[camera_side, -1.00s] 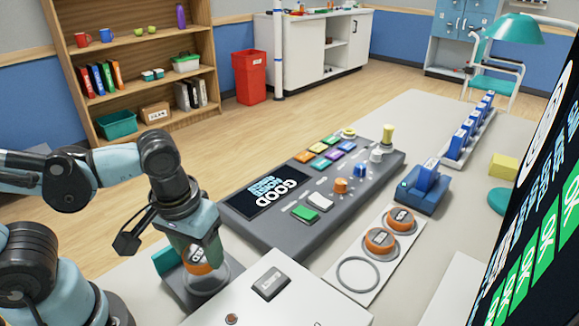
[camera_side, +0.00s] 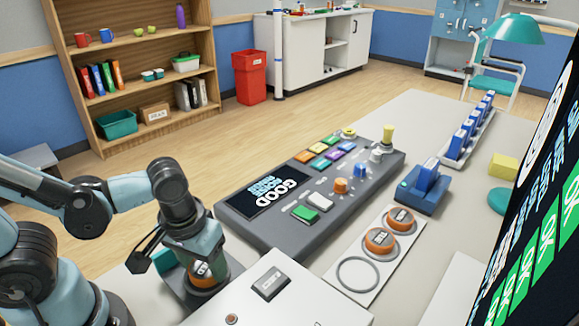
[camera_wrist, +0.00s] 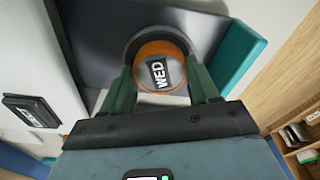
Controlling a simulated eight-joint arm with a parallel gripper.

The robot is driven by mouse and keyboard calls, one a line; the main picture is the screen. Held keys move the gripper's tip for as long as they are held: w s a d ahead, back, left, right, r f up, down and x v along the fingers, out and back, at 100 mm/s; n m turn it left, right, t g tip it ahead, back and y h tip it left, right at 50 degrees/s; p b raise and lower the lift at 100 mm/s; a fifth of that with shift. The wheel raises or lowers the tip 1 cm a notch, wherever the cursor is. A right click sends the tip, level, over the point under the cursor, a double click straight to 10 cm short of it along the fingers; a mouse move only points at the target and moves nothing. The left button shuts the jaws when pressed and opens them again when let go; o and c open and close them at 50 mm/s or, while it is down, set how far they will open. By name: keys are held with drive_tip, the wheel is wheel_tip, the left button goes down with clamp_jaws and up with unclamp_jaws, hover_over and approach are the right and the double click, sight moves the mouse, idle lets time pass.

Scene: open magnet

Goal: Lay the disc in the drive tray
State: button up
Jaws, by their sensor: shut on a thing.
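The disc (camera_wrist: 161,72) is a thick orange puck with a dark label and white lettering. It also shows in the side view (camera_side: 203,276), low under my arm. My gripper (camera_wrist: 160,88) is shut on it, with one green finger on each side. The drive tray (camera_wrist: 90,35) is a dark grey slab with a round ringed recess and a teal block at one edge. In the side view the tray (camera_side: 173,287) is partly hidden by my arm. The disc is at the recess, inside its ring as seen from above. I cannot tell whether it touches the bottom.
A white box with a dark-labelled plate (camera_side: 270,282) stands close right of the tray. A grey control console (camera_side: 255,225) lies behind. A white rack (camera_side: 348,296) holds two more orange discs (camera_side: 380,240) and one empty ring. A large dark screen (camera_side: 535,215) stands at right.

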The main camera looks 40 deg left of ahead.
sight(199, 273)
drive_tip(key=o, duration=1.1)
drive_tip(key=shift+f, duration=0.15)
drive_tip(key=shift+s+r, duration=0.65)
drive_tip(key=shift+r, duration=5.35)
drive_tip(key=w+a+m+t, duration=0.1)
drive_tip(key=w+t, duration=0.1)
drive_tip(key=w, duration=0.1)
drive_tip(key=w+a+f+m+t, duration=0.1)
drive_tip(key=w+a+t, duration=0.1)
drive_tip(key=w, duration=0.1)
drive_tip(key=w+a+m+t, duration=0.1)
drive_tip(key=w+m, duration=0.1)
drive_tip(key=w, duration=0.1)
drive_tip(key=shift+a+f+t, duration=0.2)
drive_tip(key=shift+a+t, duration=0.1)
drive_tip(key=shift+t, duration=0.1)
drive_tip(key=shift+o, duration=0.2)
